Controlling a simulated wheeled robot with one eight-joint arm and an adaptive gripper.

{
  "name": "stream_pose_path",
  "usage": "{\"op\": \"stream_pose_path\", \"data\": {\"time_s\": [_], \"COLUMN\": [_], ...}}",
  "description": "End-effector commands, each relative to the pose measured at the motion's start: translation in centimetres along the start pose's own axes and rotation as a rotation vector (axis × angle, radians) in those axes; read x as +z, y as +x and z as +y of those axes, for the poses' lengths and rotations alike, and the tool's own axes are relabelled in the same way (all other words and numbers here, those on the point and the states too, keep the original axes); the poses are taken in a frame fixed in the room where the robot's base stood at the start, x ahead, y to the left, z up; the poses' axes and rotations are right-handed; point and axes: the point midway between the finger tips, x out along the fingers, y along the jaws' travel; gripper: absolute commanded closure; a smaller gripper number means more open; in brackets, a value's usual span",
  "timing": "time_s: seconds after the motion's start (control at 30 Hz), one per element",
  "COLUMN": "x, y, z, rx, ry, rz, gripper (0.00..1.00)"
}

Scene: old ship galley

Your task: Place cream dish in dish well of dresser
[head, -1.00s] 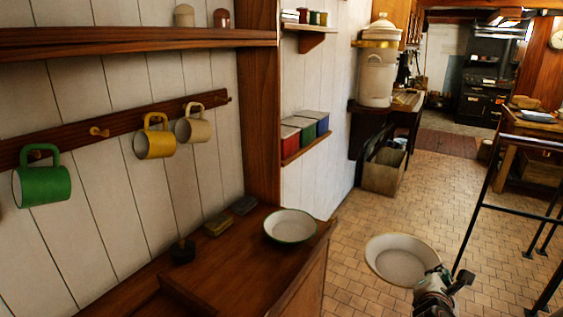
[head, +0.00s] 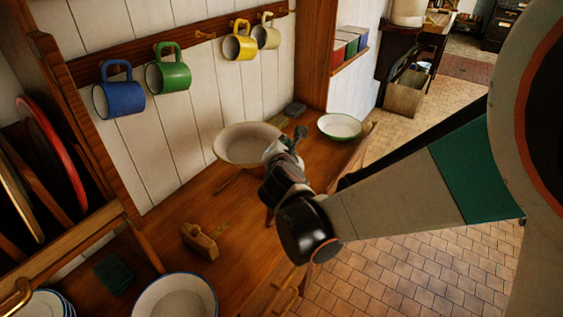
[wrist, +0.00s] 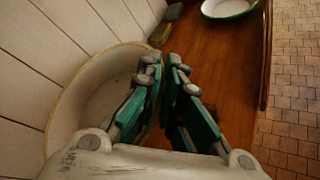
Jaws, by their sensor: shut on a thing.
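The cream dish (head: 240,147) is in my gripper (head: 290,146), over the back part of the wooden dresser (head: 225,212) by the white plank wall. In the wrist view, the dish (wrist: 88,105) is at the left, and my gripper (wrist: 168,88) has its green fingers close together at the dish's right rim. The dish looks a little tilted; I cannot tell whether it touches the dresser. A thin wooden rail (head: 227,183) shows just below the dish in the head view. Which part is the dish well is not clear; the dish and my arm hide some of the top.
A green-rimmed dish (head: 339,125) stands at the dresser's far right end. A blue-rimmed bowl (head: 175,300), a wooden block (head: 199,242) and a dark green block (head: 113,271) lie nearer. Several mugs hang above, including a blue one (head: 119,99). A plate rack stands left.

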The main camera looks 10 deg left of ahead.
Motion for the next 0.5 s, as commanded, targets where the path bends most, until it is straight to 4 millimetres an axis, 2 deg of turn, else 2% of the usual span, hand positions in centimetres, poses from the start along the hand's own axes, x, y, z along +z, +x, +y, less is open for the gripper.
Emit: {"op": "stream_pose_path", "data": {"time_s": [0.03,0.3,0.37,0.5], "x": [-0.5,-3.1,-3.7,-5.5], "y": [-0.8,-1.8,-1.8,-0.8], "z": [1.1,4.6,4.7,3.2], "rx": [0.015,0.052,0.056,0.055], "ry": [-0.005,-0.022,-0.023,-0.023], "rz": [0.013,0.054,0.059,0.059], "gripper": [1.0,1.0,1.0,1.0]}}
